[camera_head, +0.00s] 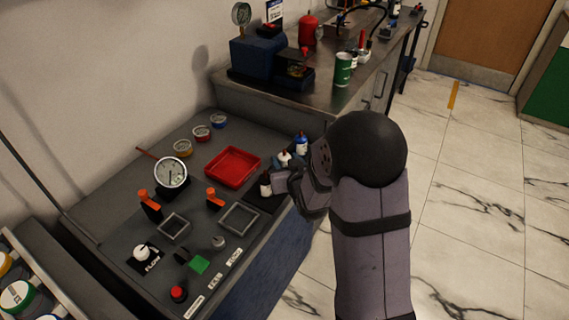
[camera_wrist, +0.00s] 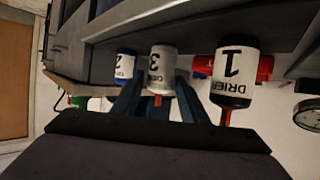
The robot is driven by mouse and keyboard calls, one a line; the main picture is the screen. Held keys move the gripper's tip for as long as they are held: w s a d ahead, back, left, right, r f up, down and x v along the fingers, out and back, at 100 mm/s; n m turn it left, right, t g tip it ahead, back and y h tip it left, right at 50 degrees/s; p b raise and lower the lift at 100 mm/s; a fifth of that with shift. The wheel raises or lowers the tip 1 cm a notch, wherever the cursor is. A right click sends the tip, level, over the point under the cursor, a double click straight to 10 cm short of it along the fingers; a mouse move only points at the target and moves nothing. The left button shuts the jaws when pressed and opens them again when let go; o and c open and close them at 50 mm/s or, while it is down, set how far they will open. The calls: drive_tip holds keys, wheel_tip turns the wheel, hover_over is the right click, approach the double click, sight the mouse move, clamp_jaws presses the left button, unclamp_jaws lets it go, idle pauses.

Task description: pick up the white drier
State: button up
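The fingers look spread, and I see no firm contact. In the head view my gripper (camera_head: 292,184) partly hides the row.
A red tray (camera_head: 232,167) lies left of the row. A dial gauge (camera_head: 170,173) stands farther left. Open floor (camera_head: 470,200) lies to the right.

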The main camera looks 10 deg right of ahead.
drive_tip(key=shift+x, duration=0.85)
drive_tip(key=shift+r, duration=0.1)
drive_tip(key=c, duration=1)
drive_tip(key=shift+o, duration=0.2)
drive_tip(key=shift+r, duration=0.1)
